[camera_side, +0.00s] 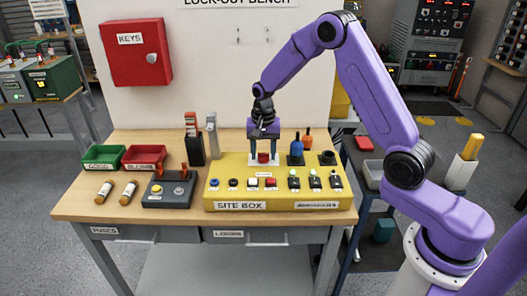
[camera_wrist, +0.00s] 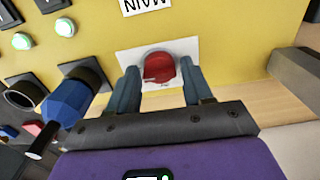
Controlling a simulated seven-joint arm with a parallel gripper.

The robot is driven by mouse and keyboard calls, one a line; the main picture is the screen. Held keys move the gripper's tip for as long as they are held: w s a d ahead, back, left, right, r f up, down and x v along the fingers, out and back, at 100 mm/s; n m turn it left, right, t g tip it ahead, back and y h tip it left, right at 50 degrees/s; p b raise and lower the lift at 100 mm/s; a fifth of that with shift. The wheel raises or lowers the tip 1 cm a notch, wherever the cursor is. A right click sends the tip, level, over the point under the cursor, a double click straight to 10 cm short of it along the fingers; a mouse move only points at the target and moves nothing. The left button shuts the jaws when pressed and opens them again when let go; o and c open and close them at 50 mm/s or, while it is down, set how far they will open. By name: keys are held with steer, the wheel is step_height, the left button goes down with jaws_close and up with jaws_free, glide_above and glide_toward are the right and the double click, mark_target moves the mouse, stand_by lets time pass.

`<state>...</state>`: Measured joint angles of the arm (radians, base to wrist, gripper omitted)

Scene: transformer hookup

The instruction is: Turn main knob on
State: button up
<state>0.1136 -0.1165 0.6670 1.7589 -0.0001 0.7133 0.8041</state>
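The main knob is red and round on a white plate at the back of the yellow site box (camera_side: 225,172). In the side view the knob (camera_side: 263,158) shows just below my gripper (camera_side: 263,153). My gripper points down and is open, one finger on each side of the knob. A narrow gap shows at both sides. The knob's pointer direction is not clear.
A blue plug-like part (camera_side: 296,148) stands close right of my gripper, also seen in the wrist view (camera_wrist: 66,104). Buttons and several switches line the box front. A grey upright lever (camera_side: 211,135) stands left. Green (camera_side: 103,157) and red (camera_side: 145,156) bins sit farther left.

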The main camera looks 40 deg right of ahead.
mark_target(263, 154)
steer(key=shift+o, duration=0.6)
step_height(263, 154, up, 17)
steer(key=shift+r, duration=0.2)
stand_by(0.3)
steer(key=s+a+n, duration=1)
steer(key=s, duration=0.5)
steer(key=s+d+f+n, duration=0.1)
steer(key=s+f+n, duration=0.1)
steer(key=s+n, duration=0.4)
steer(key=s+d+f+n, duration=0.2)
steer(key=s+n, duration=0.3)
steer(key=s, duration=1)
steer(key=shift+s+d+f+n, duration=0.15)
steer(key=shift+s+f+n, duration=0.25)
steer(key=shift+f, duration=0.15)
